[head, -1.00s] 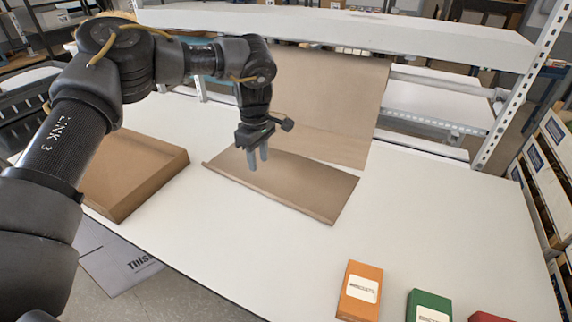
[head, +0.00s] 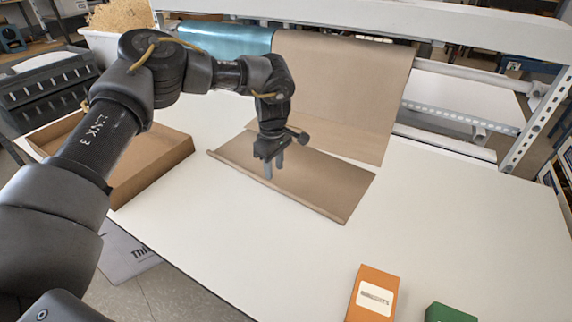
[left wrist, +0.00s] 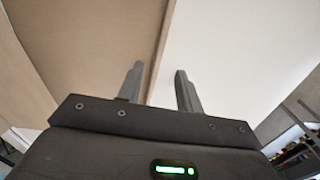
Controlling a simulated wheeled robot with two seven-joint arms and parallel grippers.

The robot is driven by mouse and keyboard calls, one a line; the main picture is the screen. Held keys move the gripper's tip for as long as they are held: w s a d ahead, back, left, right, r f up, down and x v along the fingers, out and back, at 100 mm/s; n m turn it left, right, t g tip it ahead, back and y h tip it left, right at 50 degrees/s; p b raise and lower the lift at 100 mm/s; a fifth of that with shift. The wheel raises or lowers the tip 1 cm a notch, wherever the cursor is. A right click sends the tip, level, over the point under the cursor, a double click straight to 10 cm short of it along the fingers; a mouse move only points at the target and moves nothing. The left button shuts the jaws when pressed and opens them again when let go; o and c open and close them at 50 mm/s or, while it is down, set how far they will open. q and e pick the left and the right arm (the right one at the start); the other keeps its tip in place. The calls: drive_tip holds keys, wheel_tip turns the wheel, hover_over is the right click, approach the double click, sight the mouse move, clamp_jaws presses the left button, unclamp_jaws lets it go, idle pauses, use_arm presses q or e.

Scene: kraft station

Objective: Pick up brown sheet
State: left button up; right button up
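The brown sheet (head: 325,188) lies on the white table, its front edge slightly curled. Its back part lies by the brown paper hanging from the roll. My left gripper (head: 274,168) points down over the sheet's left part. The sheet's edge (left wrist: 155,60) runs up between the fingertips, with brown paper on the left and white table on the right. I cannot tell whether the fingers touch the sheet. My right gripper is not in view.
A brown paper roll (head: 345,85) hangs behind, beside a teal roll (head: 225,37), under a white shelf. An open cardboard box (head: 150,175) lies left. An orange box (head: 372,295) and a green box (head: 448,313) stand at the front right. The table's right part (head: 460,215) is clear.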

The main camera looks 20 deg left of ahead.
sight(275, 185)
use_arm(q)
drive_tip(key=shift+w+f, duration=0.1)
drive_tip(key=shift+f, duration=0.6)
drive_tip(key=shift+f+p, duration=0.15)
drive_tip(key=shift+p, duration=0.2)
wheel_tip(275, 185, down, 4)
drive_tip(key=shift+f+p, duration=0.2)
drive_tip(key=shift+p, duration=1.05)
drive_tip(key=shift+f, duration=0.25)
clamp_jaws()
